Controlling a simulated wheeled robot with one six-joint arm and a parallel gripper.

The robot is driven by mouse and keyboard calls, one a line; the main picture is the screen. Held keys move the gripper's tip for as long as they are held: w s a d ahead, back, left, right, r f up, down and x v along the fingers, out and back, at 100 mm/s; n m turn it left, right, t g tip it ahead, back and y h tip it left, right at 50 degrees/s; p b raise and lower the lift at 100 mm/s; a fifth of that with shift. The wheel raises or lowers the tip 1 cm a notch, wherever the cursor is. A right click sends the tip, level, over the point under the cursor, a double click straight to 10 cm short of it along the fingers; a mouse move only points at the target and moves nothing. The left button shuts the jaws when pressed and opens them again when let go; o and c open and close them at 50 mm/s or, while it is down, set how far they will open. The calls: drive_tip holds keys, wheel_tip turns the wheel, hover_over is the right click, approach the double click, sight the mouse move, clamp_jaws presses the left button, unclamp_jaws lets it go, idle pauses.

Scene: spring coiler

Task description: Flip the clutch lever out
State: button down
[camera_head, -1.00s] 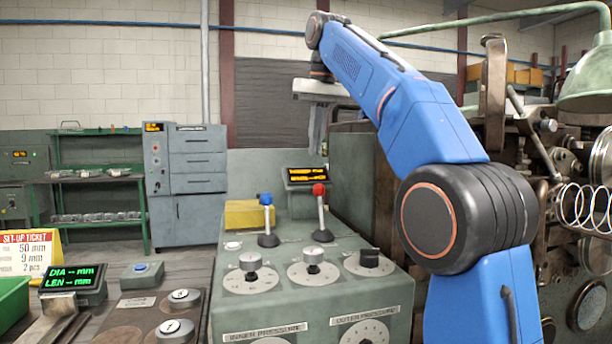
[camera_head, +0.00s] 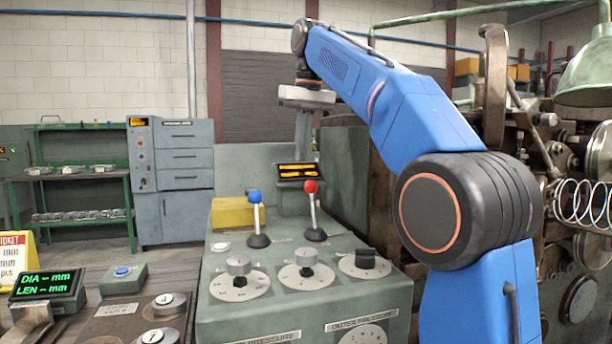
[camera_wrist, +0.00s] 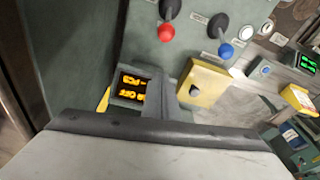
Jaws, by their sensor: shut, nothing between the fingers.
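Two levers stand on the grey-green control console (camera_head: 225,315). One has a blue knob (camera_head: 255,197), the other a red knob (camera_head: 310,187); I cannot tell from any readable label which is the clutch lever. Both stand nearly upright on black boots. The wrist view shows the red knob (camera_wrist: 166,33) and the blue knob (camera_wrist: 226,50) at the top, apart from my gripper. My gripper (camera_head: 302,155) is shut and empty, pointing down behind the levers, close to the orange-lit display (camera_head: 298,171). In the wrist view my gripper (camera_wrist: 165,108) covers part of that display.
A yellow box (camera_head: 232,212) sits left of the display, behind the blue lever. Dials (camera_head: 306,277) line the console front. The coiler machine (camera_head: 570,210) with a spring stands at the right. A green readout (camera_head: 47,284) stands at the lower left.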

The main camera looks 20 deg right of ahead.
sight(313, 201)
wheel_tip(313, 201, down, 6)
drive_tip(key=s, duration=0.2)
drive_tip(key=shift+s+d, duration=0.15)
drive_tip(key=shift+s, duration=0.2)
drive_tip(key=shift+s, duration=0.15)
idle(0.4)
